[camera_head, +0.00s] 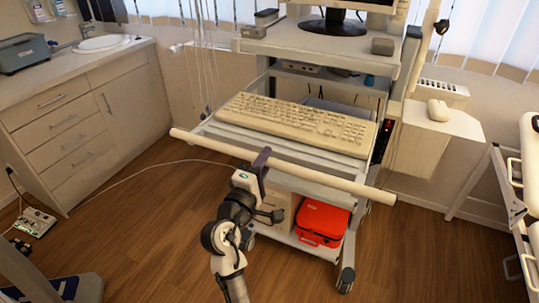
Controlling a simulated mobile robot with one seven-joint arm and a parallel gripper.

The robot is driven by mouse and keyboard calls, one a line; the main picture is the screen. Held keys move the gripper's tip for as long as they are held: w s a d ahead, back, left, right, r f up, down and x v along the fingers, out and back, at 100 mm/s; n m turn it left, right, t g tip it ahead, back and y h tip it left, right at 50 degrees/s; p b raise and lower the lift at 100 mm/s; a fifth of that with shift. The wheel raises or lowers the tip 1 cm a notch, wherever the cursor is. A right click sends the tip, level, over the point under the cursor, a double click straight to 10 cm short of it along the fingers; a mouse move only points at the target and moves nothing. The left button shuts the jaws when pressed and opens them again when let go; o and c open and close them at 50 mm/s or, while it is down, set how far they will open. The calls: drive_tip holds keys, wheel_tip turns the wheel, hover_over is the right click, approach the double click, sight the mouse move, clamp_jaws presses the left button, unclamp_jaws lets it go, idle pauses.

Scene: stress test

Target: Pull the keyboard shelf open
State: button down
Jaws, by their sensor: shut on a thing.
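The keyboard shelf (222,134) is a light grey tray on a wheeled cart. It stands out in front of the cart, with a beige keyboard (297,121) lying on it. A long pale bar (310,179) runs across its front edge. My gripper (262,158) is at the bar, left of its middle, and is shut on it. My arm comes up from the bottom of the view. The exact contact of the fingers is partly hidden by the gripper body.
A monitor (335,20) stands on the cart's top. A red case (321,222) sits on the lower shelf. A mouse (438,110) rests on a side ledge. Drawers (65,125) stand at left, a white-railed trolley (510,185) at right. Wooden floor (130,235) is clear in front, with a thin cable.

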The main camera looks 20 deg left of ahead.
drive_tip(key=shift+s, duration=0.6)
drive_tip(key=c, duration=1.3)
unclamp_jaws()
drive_tip(key=shift+o, duration=0.2)
drive_tip(key=s+f+b, duration=0.2)
drive_tip(key=s+b, duration=0.2)
drive_tip(key=s, duration=0.9)
drive_tip(key=shift+s+a+f, duration=0.25)
drive_tip(key=shift+f, duration=0.1)
